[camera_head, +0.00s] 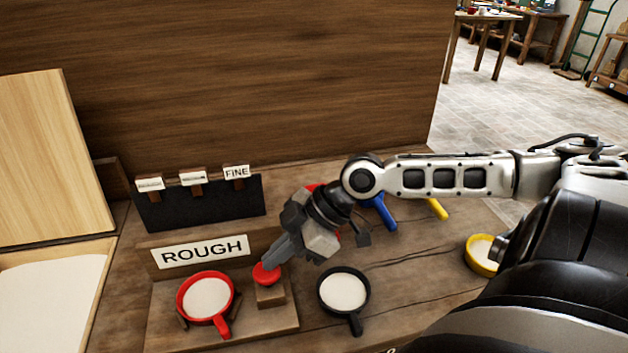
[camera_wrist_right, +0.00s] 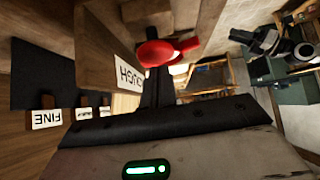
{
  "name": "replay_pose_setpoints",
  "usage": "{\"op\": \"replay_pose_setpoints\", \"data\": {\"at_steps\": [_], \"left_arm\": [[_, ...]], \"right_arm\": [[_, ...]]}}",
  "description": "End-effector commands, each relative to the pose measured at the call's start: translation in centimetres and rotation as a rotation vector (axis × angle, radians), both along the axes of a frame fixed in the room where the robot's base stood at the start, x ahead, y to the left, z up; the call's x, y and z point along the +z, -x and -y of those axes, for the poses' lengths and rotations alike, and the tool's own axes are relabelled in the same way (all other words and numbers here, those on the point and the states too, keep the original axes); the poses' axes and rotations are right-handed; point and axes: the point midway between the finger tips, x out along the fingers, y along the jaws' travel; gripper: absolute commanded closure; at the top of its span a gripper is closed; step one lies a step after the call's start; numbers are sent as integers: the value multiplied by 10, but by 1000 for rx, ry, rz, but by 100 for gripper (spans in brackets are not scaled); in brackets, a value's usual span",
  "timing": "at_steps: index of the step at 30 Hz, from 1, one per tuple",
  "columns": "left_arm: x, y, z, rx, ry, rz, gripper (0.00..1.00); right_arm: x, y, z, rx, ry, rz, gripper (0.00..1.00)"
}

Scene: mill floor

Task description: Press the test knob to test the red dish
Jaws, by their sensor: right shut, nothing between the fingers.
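The red dish (camera_head: 207,298), holding pale contents, sits on the wooden stand below the ROUGH sign (camera_head: 203,251), its handle towards me. The red test knob (camera_head: 266,274) is on a small wooden block to the right of the dish. My right gripper (camera_head: 271,261) is shut and empty, angled down with its tips at the knob's upper edge. I cannot tell whether they touch it. In the right wrist view the ROUGH sign (camera_wrist_right: 127,77) shows beside a red shape; I cannot tell whether that is the dish. My left gripper is not in view.
A black dish (camera_head: 343,290) stands right of the stand, and a yellow dish (camera_head: 481,254) farther right. Blue (camera_head: 385,214) and yellow (camera_head: 437,208) handles show behind my arm. A FINE label (camera_head: 236,172) tops a dark panel. A wooden wall closes the back.

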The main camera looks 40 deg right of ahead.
Motion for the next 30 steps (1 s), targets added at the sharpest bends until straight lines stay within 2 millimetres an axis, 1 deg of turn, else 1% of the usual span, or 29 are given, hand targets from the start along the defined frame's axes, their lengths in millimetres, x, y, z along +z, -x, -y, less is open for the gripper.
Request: {"op": "replay_pose_setpoints", "data": {"at_steps": [1,3,19,20,25,30], "left_arm": [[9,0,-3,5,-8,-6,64],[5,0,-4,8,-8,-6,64],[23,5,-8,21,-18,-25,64],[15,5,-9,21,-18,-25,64],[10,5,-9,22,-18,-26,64],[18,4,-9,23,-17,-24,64]], "right_arm": [[18,-1,0,0,-2,3,100],[14,3,6,-2,3,-4,100],[48,18,32,-4,-1,3,100],[47,18,32,-4,-9,10,100],[60,24,43,-3,-7,12,100],[77,31,56,-5,-5,12,100]]}}
